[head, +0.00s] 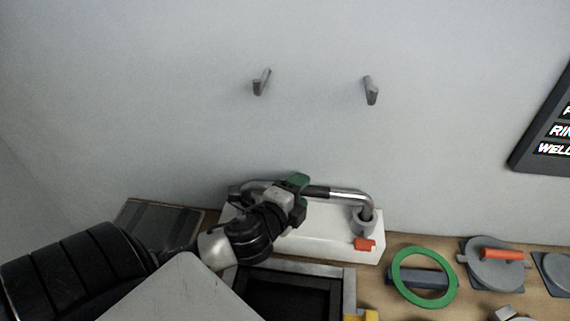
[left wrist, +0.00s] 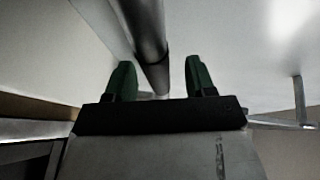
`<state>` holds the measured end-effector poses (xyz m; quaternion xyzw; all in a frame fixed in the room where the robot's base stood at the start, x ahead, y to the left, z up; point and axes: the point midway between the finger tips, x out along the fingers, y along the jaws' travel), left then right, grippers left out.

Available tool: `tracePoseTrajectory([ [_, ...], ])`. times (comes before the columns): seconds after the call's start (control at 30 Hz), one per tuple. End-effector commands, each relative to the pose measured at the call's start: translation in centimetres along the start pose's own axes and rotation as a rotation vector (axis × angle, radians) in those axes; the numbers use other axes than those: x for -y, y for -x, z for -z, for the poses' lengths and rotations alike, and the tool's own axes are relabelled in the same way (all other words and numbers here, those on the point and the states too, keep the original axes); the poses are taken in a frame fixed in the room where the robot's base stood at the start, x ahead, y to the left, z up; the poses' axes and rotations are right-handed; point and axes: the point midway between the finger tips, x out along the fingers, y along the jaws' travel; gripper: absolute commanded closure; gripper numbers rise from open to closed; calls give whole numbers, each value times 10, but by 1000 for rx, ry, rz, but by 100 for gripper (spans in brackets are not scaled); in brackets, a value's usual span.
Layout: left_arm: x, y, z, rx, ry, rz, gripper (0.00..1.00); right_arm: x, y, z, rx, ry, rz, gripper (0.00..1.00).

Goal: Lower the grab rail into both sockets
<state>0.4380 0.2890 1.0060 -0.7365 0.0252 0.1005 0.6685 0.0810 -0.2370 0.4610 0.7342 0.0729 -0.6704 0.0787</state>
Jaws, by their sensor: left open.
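The grab rail (head: 350,194) is a grey metal bar with bent ends and a dark middle section. Its right end stands in the right socket (head: 363,220), a grey collar on a white base block (head: 318,243). The left socket is hidden behind my left arm, so I cannot tell how the rail's left end sits. My left gripper (head: 297,190) is at the rail's middle. In the left wrist view, the green fingers of my left gripper (left wrist: 159,80) stand apart, with the rail (left wrist: 145,35) passing between them, and gaps show beside it. My right gripper is not in view.
Two grey hooks (head: 261,82) (head: 371,91) stick out of the wall above. An orange tab (head: 365,244) sits at the block's front right. A dark framed opening (head: 290,292) lies in front. A green ring (head: 424,277) and a round hatch with an orange handle (head: 495,262) are to the right.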

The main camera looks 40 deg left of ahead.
Motion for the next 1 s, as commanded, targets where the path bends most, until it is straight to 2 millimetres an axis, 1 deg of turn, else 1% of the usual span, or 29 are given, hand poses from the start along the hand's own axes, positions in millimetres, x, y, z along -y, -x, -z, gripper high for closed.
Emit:
tracePoseTrajectory([
  [0.03, -3, 9, 0, -2, 0, -3, 45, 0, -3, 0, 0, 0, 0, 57],
  [0.2, -3, 43, 0, -2, 0, -3, 45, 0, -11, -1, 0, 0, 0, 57],
  [0.33, -2, 66, 0, -2, 1, -2, 45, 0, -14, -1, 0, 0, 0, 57],
  [0.37, 0, 71, 0, -1, 2, -2, 45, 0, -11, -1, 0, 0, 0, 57],
  [0.4, 5, 76, 0, 2, 3, -2, 45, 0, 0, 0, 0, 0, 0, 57],
  [0.5, 4, 85, 0, 2, 2, 0, 45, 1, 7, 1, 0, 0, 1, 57],
  [0.63, 3, 91, 0, 0, 2, 1, 45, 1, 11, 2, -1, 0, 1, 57],
  [1.0, 1, 93, 0, -2, -1, 3, 45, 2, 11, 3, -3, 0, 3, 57],
])
